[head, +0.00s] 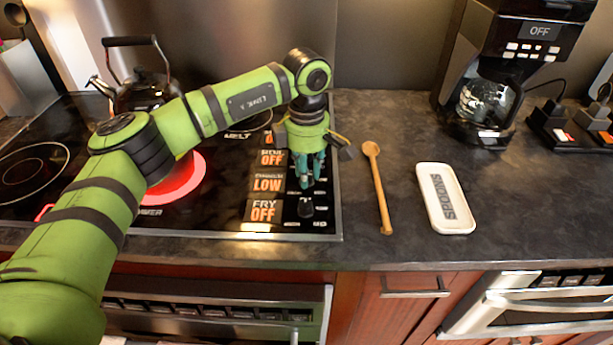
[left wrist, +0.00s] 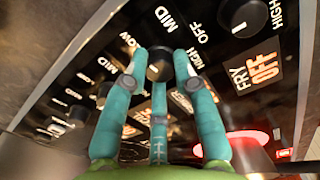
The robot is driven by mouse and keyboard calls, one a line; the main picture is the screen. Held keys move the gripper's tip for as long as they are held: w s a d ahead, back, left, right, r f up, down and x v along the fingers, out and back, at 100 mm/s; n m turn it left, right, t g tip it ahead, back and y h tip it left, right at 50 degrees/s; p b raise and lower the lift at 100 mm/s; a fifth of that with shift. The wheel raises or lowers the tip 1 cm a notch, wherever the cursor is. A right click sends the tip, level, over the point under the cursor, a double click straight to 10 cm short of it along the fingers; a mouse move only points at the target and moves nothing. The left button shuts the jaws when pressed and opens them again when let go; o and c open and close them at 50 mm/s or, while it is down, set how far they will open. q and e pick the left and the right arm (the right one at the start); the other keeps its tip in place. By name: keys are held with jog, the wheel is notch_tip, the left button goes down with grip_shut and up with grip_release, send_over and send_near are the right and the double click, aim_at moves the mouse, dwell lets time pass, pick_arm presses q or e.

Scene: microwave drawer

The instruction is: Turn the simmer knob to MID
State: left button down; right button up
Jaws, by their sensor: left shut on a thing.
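The stove's control strip (head: 332,222) runs along the right side of the black cooktop. My left gripper (head: 308,181) reaches down onto this strip with its teal fingers. In the left wrist view, its fingers are closed around a small black knob (left wrist: 159,70), the simmer knob, with LOW, MID and HIGH printed around it. The simmer display (head: 267,184) reads LOW. The fingers mostly hide this knob in the head view. My right gripper is not in view.
The fry knob (head: 306,207) is close in front, beside the fry display (head: 263,211) reading OFF. A burner (head: 184,180) glows red. A kettle (head: 143,88) stands behind. A wooden spoon (head: 378,188) and white spoon rest (head: 446,199) lie to the right.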

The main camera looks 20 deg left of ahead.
pick_arm(q)
jog(key=m+b, duration=0.1)
jog(key=m, duration=0.4)
jog(key=shift+f+m+b, duration=0.1)
jog(key=shift+m+b, duration=0.2)
jog(key=shift+b, duration=0.1)
jog(key=m, duration=0.5)
jog(key=shift+b, duration=0.35)
jog(key=c, duration=1)
grip_release()
notch_tip(320, 180, up, 12)
jog(key=shift+r, duration=0.1)
